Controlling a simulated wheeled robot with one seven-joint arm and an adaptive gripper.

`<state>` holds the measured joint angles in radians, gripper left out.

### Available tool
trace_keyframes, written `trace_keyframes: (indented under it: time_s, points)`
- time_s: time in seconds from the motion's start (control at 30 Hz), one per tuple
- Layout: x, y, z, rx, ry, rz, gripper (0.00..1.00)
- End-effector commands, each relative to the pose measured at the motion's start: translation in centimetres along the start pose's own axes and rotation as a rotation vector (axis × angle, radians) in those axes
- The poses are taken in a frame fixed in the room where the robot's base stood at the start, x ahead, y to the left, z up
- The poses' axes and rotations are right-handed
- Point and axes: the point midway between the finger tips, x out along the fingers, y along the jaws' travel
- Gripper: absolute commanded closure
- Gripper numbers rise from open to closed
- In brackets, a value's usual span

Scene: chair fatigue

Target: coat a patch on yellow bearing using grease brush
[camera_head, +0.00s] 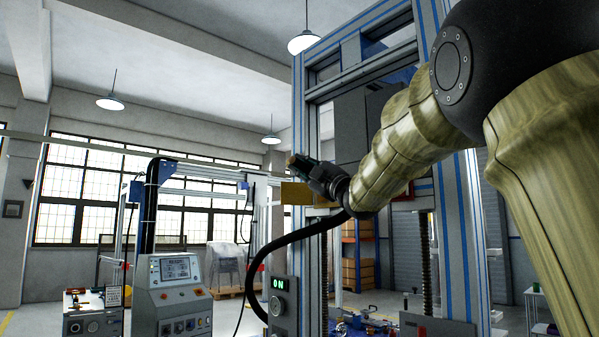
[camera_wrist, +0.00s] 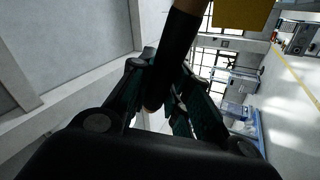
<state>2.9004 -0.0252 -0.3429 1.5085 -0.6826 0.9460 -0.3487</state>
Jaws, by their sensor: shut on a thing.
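The yellow bearing (camera_head: 296,194) shows as a flat yellow block on the upright frame, just below and left of my gripper (camera_head: 300,165). Its flat yellow face also shows at the top edge of the wrist view (camera_wrist: 241,12), to the right of the brush. My gripper, in the wrist view (camera_wrist: 160,92), is shut on the grease brush (camera_wrist: 172,55), a dark shaft with a brown part at the top edge. The brush's far end is cut off there, so I cannot tell whether it touches the bearing. The brush is not clear in the head view.
A tall blue-edged test frame (camera_head: 455,235) stands close around my arm. A black hose (camera_head: 283,243) loops below the bearing near a control box (camera_head: 283,300) reading ON. A console (camera_head: 175,295) stands at left. Open floor shows in the wrist view (camera_wrist: 285,95).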

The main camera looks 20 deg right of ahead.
Motion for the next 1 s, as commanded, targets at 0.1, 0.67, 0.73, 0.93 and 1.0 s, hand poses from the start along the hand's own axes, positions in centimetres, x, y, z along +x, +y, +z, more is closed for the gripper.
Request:
trace_keyframes:
  time_s: [0.1,0.67,0.73,0.93,1.0]
  points:
    - [0.1,0.0,0.1,0.000,0.000,-0.001,1.00]
    - [2.9,-1.4,0.6,-0.001,0.000,-0.001,1.00]
    - [3.3,-1.6,0.7,-0.001,0.000,-0.001,1.00]
    - [3.8,-1.9,0.8,0.000,0.000,0.000,1.00]
    - [4.0,-2.0,0.8,0.000,0.000,0.000,1.00]
